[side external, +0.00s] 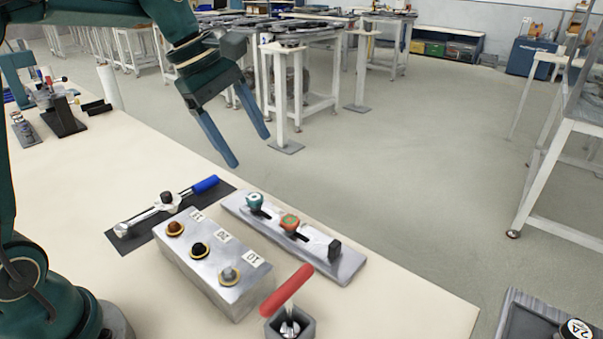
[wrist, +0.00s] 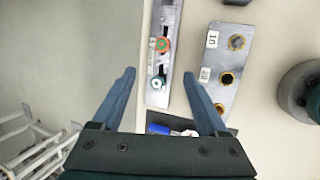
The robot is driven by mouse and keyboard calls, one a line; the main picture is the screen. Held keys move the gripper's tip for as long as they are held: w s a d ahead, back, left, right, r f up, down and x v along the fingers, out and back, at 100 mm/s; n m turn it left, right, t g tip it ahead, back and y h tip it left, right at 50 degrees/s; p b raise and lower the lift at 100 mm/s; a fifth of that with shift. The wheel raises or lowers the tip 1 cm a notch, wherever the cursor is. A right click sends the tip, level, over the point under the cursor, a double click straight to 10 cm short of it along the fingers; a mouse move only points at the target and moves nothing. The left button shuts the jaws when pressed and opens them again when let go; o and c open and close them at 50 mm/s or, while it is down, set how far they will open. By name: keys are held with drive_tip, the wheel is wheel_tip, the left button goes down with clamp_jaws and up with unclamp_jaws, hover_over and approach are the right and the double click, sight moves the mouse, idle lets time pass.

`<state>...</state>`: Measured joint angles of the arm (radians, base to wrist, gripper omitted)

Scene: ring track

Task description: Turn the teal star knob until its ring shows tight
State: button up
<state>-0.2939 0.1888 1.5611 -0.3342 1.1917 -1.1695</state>
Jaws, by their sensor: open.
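The teal star knob (side external: 254,200) sits at the far end of a grey metal plate (side external: 345,269) in the side view. It shows some white around its top, but its ring is too small to read. In the wrist view the teal knob (wrist: 158,83) lies between the lines of my fingers. My gripper (side external: 252,151) is open and empty, well above the plate and apart from the knob. Both fingers also show in the wrist view (wrist: 159,73). An orange knob with a green centre (side external: 289,222) stands beside the teal one on the same plate.
A black block (side external: 334,250) stands at the plate's near end. A metal box with numbered labels (side external: 212,262) is beside the plate. A blue-handled wrench (side external: 165,206) lies on a dark mat, and a red-handled tool (side external: 287,290) stands in a grey holder. The table's edge runs behind the plate.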

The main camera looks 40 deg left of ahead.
drive_tip(key=w+a+f+n+g, duration=0.1)
drive_tip(key=w+a+f+n, duration=0.3)
drive_tip(key=a+f, duration=0.15)
drive_tip(key=h, duration=0.1)
hover_over(254, 197)
drive_tip(key=a, duration=0.2)
wheel_tip(254, 197, down, 5)
drive_tip(key=shift+s+a+f+n+g, duration=0.2)
drive_tip(key=shift+s+n+g, duration=0.1)
drive_tip(key=shift+s, duration=0.15)
drive_tip(key=shift+x, duration=2.3)
drive_tip(key=shift+d, duration=0.1)
clamp_jaws()
